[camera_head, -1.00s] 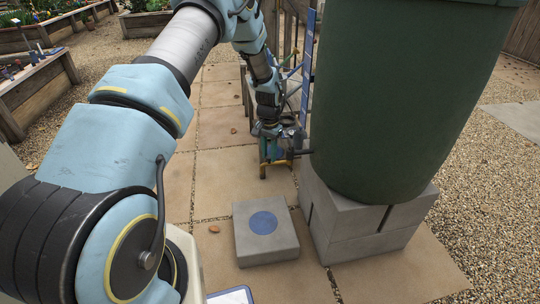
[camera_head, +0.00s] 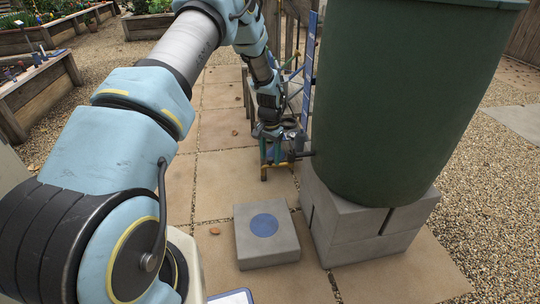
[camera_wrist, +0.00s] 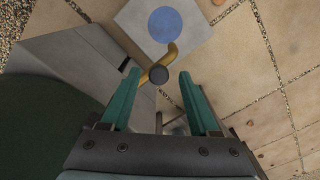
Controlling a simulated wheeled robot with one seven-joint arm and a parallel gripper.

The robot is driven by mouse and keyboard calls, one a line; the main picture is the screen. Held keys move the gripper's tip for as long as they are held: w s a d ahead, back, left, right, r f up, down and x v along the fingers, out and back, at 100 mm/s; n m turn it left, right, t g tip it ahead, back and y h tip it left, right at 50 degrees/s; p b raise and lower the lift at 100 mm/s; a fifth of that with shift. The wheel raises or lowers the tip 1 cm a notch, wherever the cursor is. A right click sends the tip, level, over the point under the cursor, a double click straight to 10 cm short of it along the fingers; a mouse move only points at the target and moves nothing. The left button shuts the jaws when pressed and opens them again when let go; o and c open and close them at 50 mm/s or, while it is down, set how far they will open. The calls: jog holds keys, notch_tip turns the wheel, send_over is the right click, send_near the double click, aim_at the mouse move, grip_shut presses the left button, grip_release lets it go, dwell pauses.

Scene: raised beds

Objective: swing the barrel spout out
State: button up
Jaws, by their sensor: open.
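The dark green barrel (camera_head: 410,100) stands on grey blocks at the right of the head view; its side also shows at the lower left of the wrist view (camera_wrist: 40,130). The brass-coloured spout (camera_wrist: 170,52) shows in the wrist view as a bent pipe with a dark round end or knob (camera_wrist: 159,75). My gripper (camera_wrist: 160,74) is open, its two teal fingers on either side of that knob, with a gap visible on both sides. In the head view my gripper (camera_head: 275,153) is small, close to the barrel's left side, and partly hides the spout.
A blue upright (camera_head: 308,70) stands behind my gripper, left of the barrel. Wooden raised beds (camera_head: 40,90) are at the far left. Paving between is mostly clear.

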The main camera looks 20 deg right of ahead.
notch_tip(320, 180, up, 11)
dwell(0.5)
jog(key=shift+f, duration=0.1)
jog(key=s+a+r+n, duration=0.2)
jog(key=a+r+n, duration=0.1)
jog(key=a+r, duration=0.55)
jog(key=s+a+r+n+t, duration=0.1)
jog(key=s+a+r+n, duration=0.2)
jog(key=s+a, duration=0.7)
jog(key=s+a+r+n+t, duration=0.1)
jog(key=s+a+r+n, duration=0.2)
jog(key=s+a, duration=0.6)
notch_tip(320, 180, up, 17)
jog(key=w+a+p, duration=0.1)
jog(key=a+p, duration=0.1)
jog(key=p, duration=1.5)
jog(key=shift+w, duration=0.35)
jog(key=shift+f, duration=0.1)
